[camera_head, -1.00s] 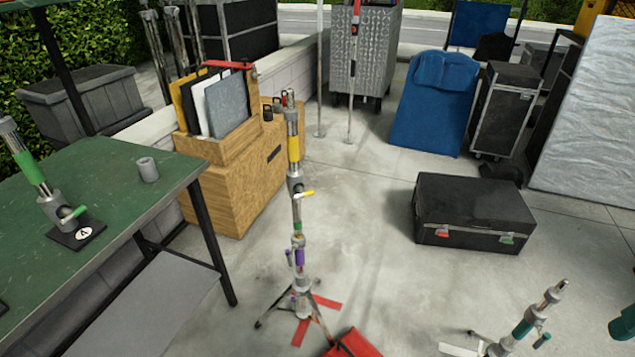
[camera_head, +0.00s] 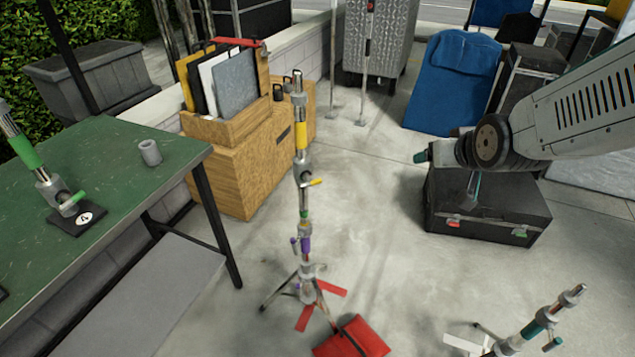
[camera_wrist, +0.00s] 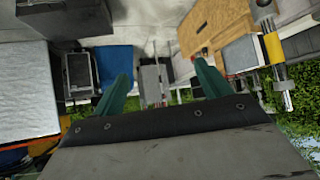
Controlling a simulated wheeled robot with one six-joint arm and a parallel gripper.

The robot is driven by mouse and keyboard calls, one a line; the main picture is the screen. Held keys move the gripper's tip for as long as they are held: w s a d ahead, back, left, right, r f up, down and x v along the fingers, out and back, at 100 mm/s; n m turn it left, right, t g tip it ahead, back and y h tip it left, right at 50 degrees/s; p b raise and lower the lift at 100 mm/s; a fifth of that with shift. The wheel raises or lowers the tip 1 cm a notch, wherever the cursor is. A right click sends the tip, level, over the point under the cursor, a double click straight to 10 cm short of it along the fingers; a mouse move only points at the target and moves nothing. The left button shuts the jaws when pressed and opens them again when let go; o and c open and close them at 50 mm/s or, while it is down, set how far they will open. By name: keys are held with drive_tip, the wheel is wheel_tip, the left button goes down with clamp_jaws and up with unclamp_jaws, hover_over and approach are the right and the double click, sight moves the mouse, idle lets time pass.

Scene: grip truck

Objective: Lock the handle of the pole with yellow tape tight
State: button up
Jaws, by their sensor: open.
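The pole with yellow tape (camera_head: 301,135) stands upright on a tripod stand in the middle of the floor in the head view. Its yellow-tipped handle (camera_head: 314,183) sticks out to the right from the collar below the tape. In the wrist view, the yellow-taped pole (camera_wrist: 272,47) shows at the right edge, upside down. My gripper (camera_head: 447,172) is to the right of the pole, well apart from it, above the black case. In the wrist view my gripper's two green fingers (camera_wrist: 162,71) are spread with nothing held between them.
A green table (camera_head: 100,170) with a green-taped pole stands at left. A wooden box (camera_head: 245,175) is behind the pole, a black case (camera_head: 487,215) at right. A red bag (camera_head: 352,338) lies by the tripod feet; a teal-taped pole (camera_head: 540,322) is front right. Floor between pole and case is clear.

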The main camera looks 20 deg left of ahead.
drive_tip(key=w+a+f+n+t+y, duration=0.1)
drive_tip(key=w+a+f+y, duration=0.15)
drive_tip(key=a+f, duration=0.45)
drive_tip(key=n+t+y, duration=0.3)
drive_tip(key=y, duration=0.3)
approach(311, 184)
drive_tip(key=x, duration=1)
drive_tip(key=shift+w+a, duration=0.2)
drive_tip(key=shift+w, duration=0.05)
drive_tip(key=c, duration=1)
